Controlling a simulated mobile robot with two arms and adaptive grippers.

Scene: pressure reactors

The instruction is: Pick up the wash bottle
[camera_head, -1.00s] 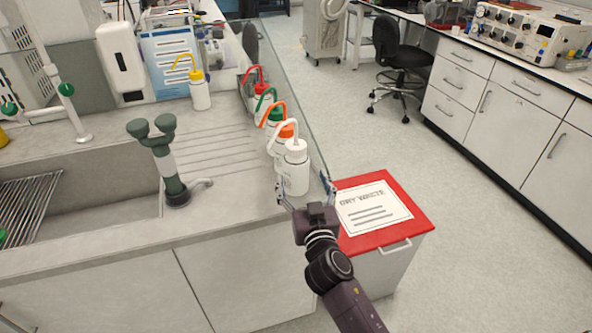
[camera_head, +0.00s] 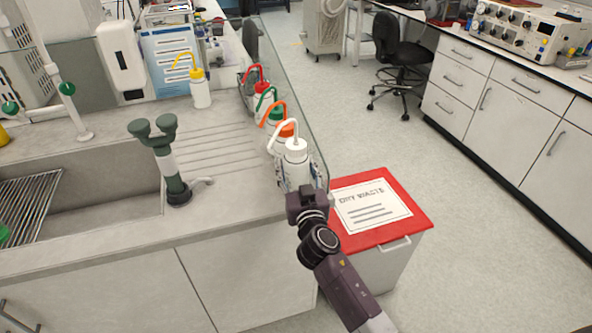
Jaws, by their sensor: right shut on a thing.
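A white wash bottle (camera_head: 297,168) with a white cap and bent white spout stands at the front end of a row of wash bottles, near the counter's right edge. My right gripper (camera_head: 299,175) is around its body and shut on it. The gripper's palm hides the lower part of the bottle, so I cannot tell whether its base touches the counter. My left gripper is not in view.
Orange-capped (camera_head: 286,131), green-capped (camera_head: 274,115) and red-capped (camera_head: 262,90) bottles stand close behind. A clear glass panel (camera_head: 300,100) runs along their right. A yellow-capped bottle (camera_head: 201,94), eyewash fixture (camera_head: 168,165) and sink (camera_head: 90,190) are left. A red-lidded waste bin (camera_head: 345,240) is right.

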